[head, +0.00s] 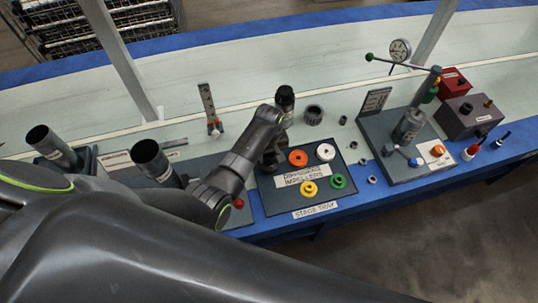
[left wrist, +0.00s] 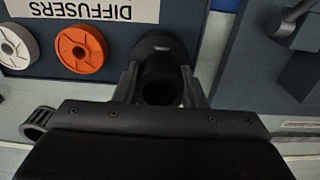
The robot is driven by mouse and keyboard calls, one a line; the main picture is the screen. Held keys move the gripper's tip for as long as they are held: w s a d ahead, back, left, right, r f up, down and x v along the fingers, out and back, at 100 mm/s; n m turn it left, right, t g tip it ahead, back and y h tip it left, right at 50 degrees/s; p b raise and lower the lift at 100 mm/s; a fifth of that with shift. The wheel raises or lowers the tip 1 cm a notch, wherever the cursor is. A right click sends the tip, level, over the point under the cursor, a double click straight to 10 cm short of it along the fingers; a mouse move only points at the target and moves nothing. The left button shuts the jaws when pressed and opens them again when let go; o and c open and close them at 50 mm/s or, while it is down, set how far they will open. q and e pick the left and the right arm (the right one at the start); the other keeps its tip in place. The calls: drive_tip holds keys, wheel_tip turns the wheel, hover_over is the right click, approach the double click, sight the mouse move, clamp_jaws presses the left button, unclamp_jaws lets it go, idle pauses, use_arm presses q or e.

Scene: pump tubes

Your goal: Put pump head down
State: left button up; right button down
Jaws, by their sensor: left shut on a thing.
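My left gripper (head: 270,155) reaches down at the left edge of the dark stage tray (head: 262,195). In the left wrist view the gripper (left wrist: 160,90) is shut on a dark, rounded part, which I take for the pump head (left wrist: 160,45). It sits between the two fingers, beside the tray's edge and the orange ring. In the head view the gripper mostly hides it, and I cannot tell whether it touches the surface below. My right gripper is not in view.
The tray holds orange (head: 298,158), white (head: 325,152), yellow (head: 309,188) and green (head: 338,181) rings. A black cylinder (head: 285,97) and a dark ring (head: 313,115) stand behind it. Open tubes (head: 150,160) stand left, a gauge stand (head: 411,125) right.

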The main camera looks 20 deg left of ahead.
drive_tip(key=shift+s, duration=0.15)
use_arm(q)
drive_tip(key=o, duration=1.1)
drive_tip(key=shift+f, duration=0.1)
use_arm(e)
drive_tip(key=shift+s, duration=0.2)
use_arm(q)
wheel_tip(320, 180, up, 12)
drive_tip(key=shift+r+p, duration=0.15)
drive_tip(key=shift+p, duration=0.4)
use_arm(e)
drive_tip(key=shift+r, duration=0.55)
